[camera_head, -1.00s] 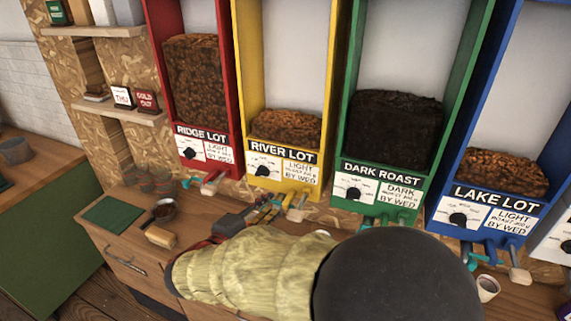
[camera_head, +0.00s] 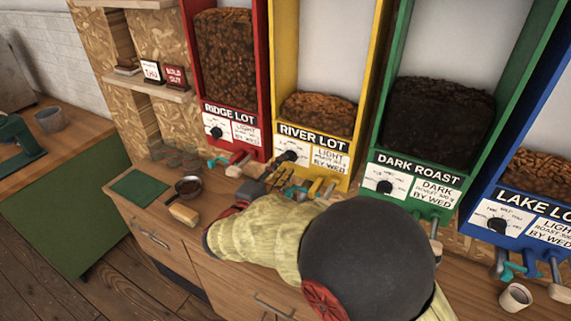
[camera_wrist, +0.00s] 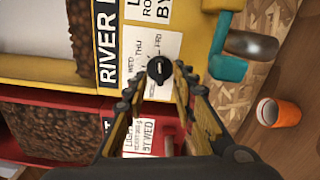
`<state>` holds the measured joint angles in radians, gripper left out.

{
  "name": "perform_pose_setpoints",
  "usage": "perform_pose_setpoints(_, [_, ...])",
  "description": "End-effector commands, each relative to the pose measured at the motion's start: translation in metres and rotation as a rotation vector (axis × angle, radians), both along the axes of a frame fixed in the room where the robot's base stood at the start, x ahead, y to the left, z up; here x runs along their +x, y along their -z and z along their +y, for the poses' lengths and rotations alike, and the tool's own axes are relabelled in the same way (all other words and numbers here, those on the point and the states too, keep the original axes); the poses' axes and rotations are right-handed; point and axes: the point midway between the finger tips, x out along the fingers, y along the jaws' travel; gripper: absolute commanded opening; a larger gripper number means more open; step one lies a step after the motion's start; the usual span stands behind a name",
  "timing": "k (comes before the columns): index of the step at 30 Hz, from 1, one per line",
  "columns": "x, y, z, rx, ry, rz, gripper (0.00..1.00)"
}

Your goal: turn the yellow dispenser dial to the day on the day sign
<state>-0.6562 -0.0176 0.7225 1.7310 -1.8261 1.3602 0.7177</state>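The yellow dispenser (camera_head: 327,134), labelled River Lot, carries a black dial (camera_head: 291,156) on a white card. In the wrist view the dial (camera_wrist: 159,70) sits among day words, with WED, THU and FRI legible. Which day its pointer marks is too small to tell. The day sign (camera_head: 151,71) on the wall shelf reads THU. My gripper (camera_wrist: 161,97) is open, its two fingers spread on either side just below the dial in the wrist view, with nothing between them. In the head view my gripper (camera_head: 277,176) is in front of the yellow dispenser's lower left, partly behind my arm.
A red dispenser (camera_head: 229,112) stands left, a green one (camera_head: 417,163) right, then a blue one (camera_head: 519,213). A spout lever (camera_wrist: 228,66) juts out near my fingers. A cup (camera_wrist: 278,112) is nearby. The counter holds a dark bowl (camera_head: 188,187) and a green mat (camera_head: 139,187).

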Motion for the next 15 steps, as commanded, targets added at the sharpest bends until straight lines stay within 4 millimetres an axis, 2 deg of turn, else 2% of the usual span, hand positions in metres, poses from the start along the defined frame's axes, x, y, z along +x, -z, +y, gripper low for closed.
perform_pose_setpoints(6, [0.017, 0.001, -0.011, 0.000, 0.001, 0.001, 0.27])
perform_pose_setpoints(15, [0.019, 0.000, -0.012, 0.001, 0.000, 0.001, 0.27])
